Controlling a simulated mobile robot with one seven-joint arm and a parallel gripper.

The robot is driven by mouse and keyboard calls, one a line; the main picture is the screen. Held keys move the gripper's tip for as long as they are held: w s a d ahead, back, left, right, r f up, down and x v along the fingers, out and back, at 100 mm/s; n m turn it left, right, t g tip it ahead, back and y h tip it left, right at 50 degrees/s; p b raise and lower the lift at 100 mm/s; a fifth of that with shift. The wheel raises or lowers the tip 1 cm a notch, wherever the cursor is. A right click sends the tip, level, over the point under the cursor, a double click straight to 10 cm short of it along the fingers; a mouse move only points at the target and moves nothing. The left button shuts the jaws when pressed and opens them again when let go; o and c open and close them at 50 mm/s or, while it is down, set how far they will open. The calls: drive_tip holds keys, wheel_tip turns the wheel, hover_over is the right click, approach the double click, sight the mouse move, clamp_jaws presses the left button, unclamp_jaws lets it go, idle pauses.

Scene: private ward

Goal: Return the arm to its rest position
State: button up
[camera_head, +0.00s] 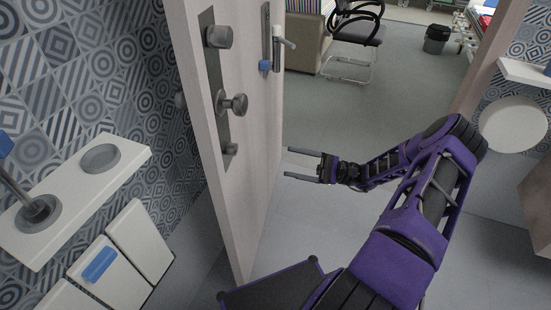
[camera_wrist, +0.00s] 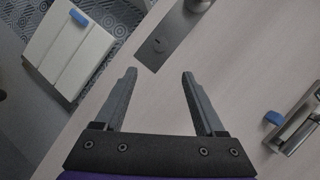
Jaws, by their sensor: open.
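My purple and black arm (camera_head: 405,235) reaches forward and bends back to the left in the head view. My gripper (camera_head: 304,165) is at its end, pointing left toward the door (camera_head: 240,120). The two grey fingers are apart with nothing between them. In the wrist view, my gripper (camera_wrist: 158,85) is also open and empty, with the pale door face (camera_wrist: 220,75) behind the fingers. The gripper looks close to the door's edge in the head view; I cannot tell the exact gap.
The open door carries round knobs (camera_head: 234,104) and a lever handle (camera_head: 278,42). A white shelf (camera_head: 75,205) and white cabinet (camera_head: 140,240) stand left. A round white fixture (camera_head: 513,124) is right. Beyond the doorway are an office chair (camera_head: 357,32), a bin (camera_head: 436,40) and open floor (camera_head: 385,100).

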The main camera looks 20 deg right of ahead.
drive_tip(key=shift+v, duration=1)
